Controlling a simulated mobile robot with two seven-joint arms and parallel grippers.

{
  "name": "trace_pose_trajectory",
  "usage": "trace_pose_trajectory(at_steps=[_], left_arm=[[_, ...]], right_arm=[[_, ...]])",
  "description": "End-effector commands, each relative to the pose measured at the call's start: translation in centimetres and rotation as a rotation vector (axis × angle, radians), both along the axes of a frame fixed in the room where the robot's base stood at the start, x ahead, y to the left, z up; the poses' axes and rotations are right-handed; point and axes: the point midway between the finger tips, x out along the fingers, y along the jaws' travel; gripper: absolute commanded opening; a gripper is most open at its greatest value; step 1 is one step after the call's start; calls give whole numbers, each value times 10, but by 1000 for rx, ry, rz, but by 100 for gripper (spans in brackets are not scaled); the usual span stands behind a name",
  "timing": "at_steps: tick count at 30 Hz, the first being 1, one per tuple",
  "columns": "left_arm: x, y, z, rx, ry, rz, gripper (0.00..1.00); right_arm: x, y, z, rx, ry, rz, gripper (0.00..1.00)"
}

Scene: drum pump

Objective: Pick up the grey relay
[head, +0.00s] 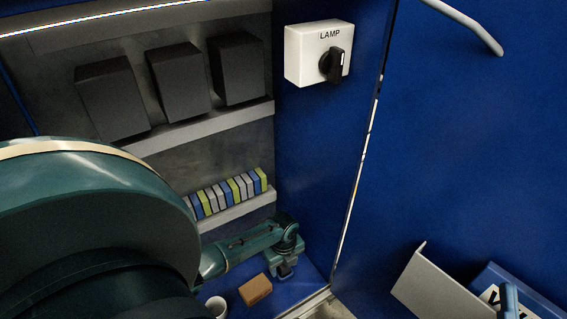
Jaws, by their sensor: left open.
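Three dark grey box-shaped units sit in a row on the upper rail inside the blue cabinet: a left one (118,95), a middle one (178,82) and a right one (238,68). I cannot tell whether any of them is the grey relay, and no other piece is clearly it. My left gripper (284,272) is open, low in the cabinet near its floor, well below these boxes. It points down, and its fingertips are small and dark, so what lies between them is unclear. My right gripper is not in view.
A tan block (255,290) and a white round cup (216,306) are beside the left gripper. Coloured terminal blocks (230,191) line the lower rail (240,208). A LAMP switch (320,54) is on the cabinet's side wall. A grey panel (430,285) stands lower right.

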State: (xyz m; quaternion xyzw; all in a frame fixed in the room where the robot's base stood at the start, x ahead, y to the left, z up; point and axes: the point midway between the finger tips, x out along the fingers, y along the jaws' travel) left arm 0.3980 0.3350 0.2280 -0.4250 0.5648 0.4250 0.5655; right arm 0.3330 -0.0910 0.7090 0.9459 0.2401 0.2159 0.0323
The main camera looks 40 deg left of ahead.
Motion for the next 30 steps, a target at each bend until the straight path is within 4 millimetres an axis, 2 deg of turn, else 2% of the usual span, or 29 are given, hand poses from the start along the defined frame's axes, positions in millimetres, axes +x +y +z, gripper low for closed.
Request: trace_pose_trajectory(at_steps=[2, 18, 25, 28, 30], left_arm=[[0, 0, 0, 0, 0, 0, 50], [0, 0, 0, 0, 1, 0, 6], [0, 0, 2, 0, 0, 0, 5], [0, 1, 10, 1, 0, -1, 5], [0, 1, 22, 2, -2, -2, 5]], right_arm=[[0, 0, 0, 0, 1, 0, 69], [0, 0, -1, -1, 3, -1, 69], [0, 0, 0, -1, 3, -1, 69], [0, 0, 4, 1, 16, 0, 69], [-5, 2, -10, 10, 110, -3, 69]])
